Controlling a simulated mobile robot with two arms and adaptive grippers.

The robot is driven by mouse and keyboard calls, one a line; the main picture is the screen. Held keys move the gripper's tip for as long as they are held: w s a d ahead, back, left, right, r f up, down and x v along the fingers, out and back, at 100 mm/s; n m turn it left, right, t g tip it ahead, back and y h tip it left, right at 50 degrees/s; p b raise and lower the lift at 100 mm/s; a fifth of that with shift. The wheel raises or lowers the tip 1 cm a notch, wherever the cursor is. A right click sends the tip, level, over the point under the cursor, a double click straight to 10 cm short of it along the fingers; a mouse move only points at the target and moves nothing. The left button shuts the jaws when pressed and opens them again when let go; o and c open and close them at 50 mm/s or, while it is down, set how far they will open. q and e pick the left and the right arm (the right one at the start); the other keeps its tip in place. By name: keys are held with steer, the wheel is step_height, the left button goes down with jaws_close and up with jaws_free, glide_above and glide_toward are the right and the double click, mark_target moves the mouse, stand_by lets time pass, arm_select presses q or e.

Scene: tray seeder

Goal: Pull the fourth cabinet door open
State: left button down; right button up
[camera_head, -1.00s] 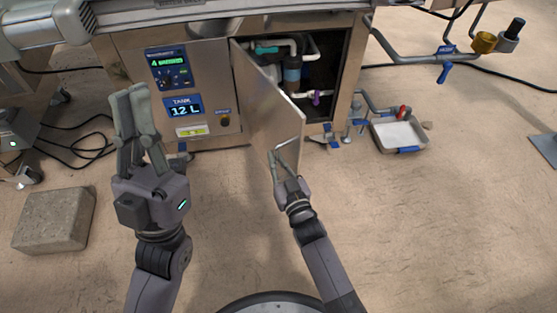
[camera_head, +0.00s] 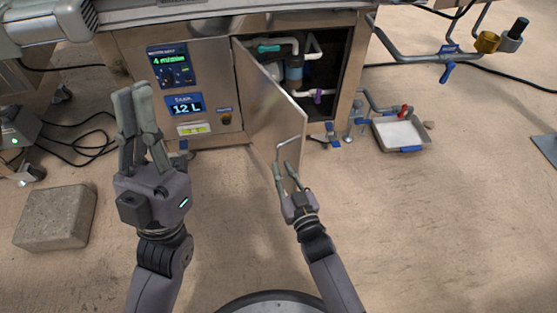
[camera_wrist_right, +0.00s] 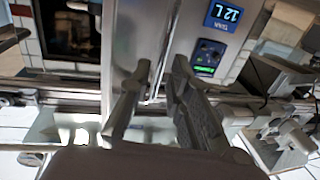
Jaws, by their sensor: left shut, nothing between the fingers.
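The metal cabinet door (camera_head: 268,105) is swung well out from the cabinet, hinged on its left side in the head view. A bar handle (camera_head: 289,141) sits near its free edge. My right gripper (camera_head: 283,165) is open just below and in front of the handle and looks apart from it. In the right wrist view its two fingers (camera_wrist_right: 161,64) are spread, with the door's bright metal between and beyond them. My left gripper (camera_head: 128,92) is shut and empty, raised in front of the cabinet's control panel.
The cabinet opening (camera_head: 331,75) shows pipes and a canister inside. A tank display (camera_head: 184,105) is left of the door. A shallow tray (camera_head: 401,134) lies on the floor to the right and a concrete block (camera_head: 56,217) to the left. Floor between is clear.

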steer(key=v, duration=0.7)
steer(key=shift+s, duration=0.3)
